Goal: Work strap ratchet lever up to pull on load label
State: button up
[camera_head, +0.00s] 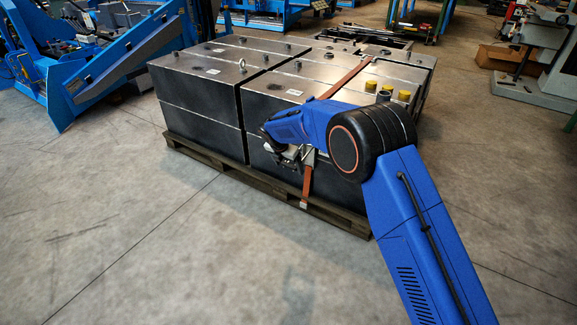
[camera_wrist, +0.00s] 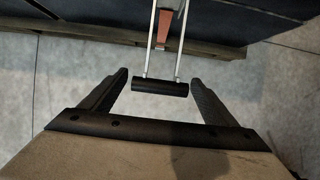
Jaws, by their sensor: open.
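The ratchet lever is a black bar grip (camera_wrist: 160,87) on two thin pale arms in the wrist view. My gripper (camera_wrist: 160,82) is open, with one finger on each side of the grip; I see small gaps between grip and fingers. In the head view my gripper (camera_head: 287,155) is partly hidden by my own blue arm at the front of the load. The orange-brown strap (camera_head: 341,78) runs over the top of the load. Its lower end (camera_head: 306,187) hangs down the front face and also shows beyond the lever in the wrist view (camera_wrist: 164,32). The load label cannot be made out.
Dark metal boxes (camera_head: 203,112) with bare steel tops stand on a wooden pallet (camera_head: 233,174). Yellow caps (camera_head: 387,90) sit on one box. Blue machinery (camera_head: 118,66) stands at the left, a cardboard box (camera_head: 497,57) at the right. The concrete floor in front is clear.

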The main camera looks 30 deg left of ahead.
jog(key=v, duration=1.7)
jog(key=shift+d+r, duration=0.1)
jog(key=shift+r, duration=0.1)
jog(key=w+d+r+m, duration=0.3)
jog(key=d+r+m, duration=0.35)
jog(key=d, duration=0.65)
jog(key=s+d+r+m, duration=0.2)
jog(key=d+r+m, duration=0.25)
jog(key=d, duration=0.65)
jog(key=s+d+r+m, duration=0.25)
jog(key=d+r, duration=0.25)
jog(key=d, duration=0.7)
jog(key=s+d+r+m, duration=0.2)
jog(key=d+r+m, duration=0.2)
jog(key=d, duration=0.7)
jog(key=s+d+r+m, duration=0.1)
jog(key=s+d+m, duration=0.3)
jog(key=s+d, duration=0.45)
jog(key=s+d+f+m, duration=0.4)
jog(key=s+d+m, duration=0.3)
jog(key=s, duration=0.4)
jog(key=s+d+f+m, duration=0.4)
jog(key=s+d+m, duration=0.2)
jog(key=s+d, duration=0.3)
jog(key=s, duration=0.3)
jog(key=shift+d+f+m, duration=0.35)
